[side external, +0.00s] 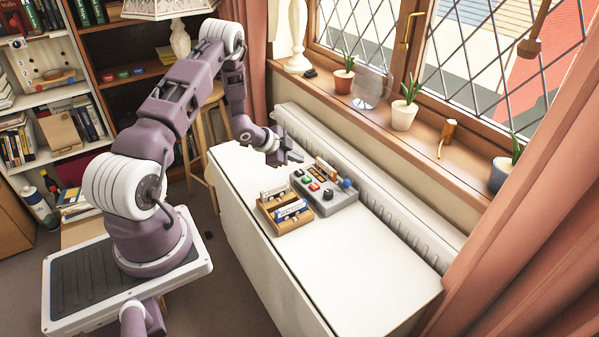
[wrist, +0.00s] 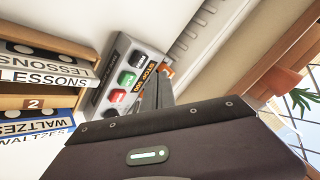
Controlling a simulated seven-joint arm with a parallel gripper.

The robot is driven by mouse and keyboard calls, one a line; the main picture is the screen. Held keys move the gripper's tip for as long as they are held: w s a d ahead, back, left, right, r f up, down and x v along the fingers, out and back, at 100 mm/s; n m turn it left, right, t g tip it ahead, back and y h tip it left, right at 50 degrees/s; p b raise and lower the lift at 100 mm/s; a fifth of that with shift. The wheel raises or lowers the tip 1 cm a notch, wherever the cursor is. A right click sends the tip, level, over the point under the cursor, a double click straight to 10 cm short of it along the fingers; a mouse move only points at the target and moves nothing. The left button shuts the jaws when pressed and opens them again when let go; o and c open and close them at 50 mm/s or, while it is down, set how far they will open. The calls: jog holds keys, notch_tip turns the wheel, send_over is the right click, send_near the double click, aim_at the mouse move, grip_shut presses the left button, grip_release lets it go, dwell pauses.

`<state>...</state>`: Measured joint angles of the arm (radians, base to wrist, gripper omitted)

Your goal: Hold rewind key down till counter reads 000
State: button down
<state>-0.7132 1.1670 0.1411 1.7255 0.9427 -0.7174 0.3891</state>
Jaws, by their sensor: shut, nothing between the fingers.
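The grey tape machine (side external: 338,203) sits on the white table beside the wooden cassette box. It also shows in the wrist view (wrist: 150,52), with a red key (wrist: 117,97), a green key (wrist: 126,78) and a dark key (wrist: 138,59) in a row. I cannot make out a counter reading. My gripper (side external: 288,157) is shut and empty, above the table at the machine's far left end. In the wrist view its fingers (wrist: 157,88) cover part of the machine.
The wooden box (side external: 283,228) holds cassettes labelled "LESSONS" (wrist: 45,72) and "WALTZES" (wrist: 40,127). A white radiator (side external: 380,200) and a sill with potted plants (side external: 404,115) run along the table's back. The table's near right part (side external: 380,290) is clear.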

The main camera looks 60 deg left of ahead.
jog(key=shift+r, duration=1.6)
jog(key=shift+r, duration=0.1)
notch_tip(320, 180, up, 8)
jog(key=n+y, duration=0.1)
send_over(297, 172)
jog(key=w+d, duration=0.1)
jog(key=w, duration=0.1)
notch_tip(297, 172, up, 7)
jog(key=d+n+y, duration=0.1)
jog(key=d, duration=0.2)
jog(key=s+d+r+n+g+y, duration=0.1)
jog(key=s+d+r+n, duration=0.1)
jog(key=s+d+r, duration=0.3)
jog(key=s+d+r+n, duration=0.1)
jog(key=d+r, duration=0.3)
jog(key=r, duration=0.3)
jog(key=s+d+r+n+g+h, duration=0.1)
jog(key=s+d+h, duration=0.1)
jog(key=s+d, duration=0.7)
jog(key=s+d+r+n+g+h, duration=0.1)
jog(key=s+d+r+h, duration=0.1)
jog(key=s+d, duration=0.7)
jog(key=s, duration=0.7)
jog(key=shift+s+d+n+g, duration=0.3)
jog(key=shift+s+n, duration=0.1)
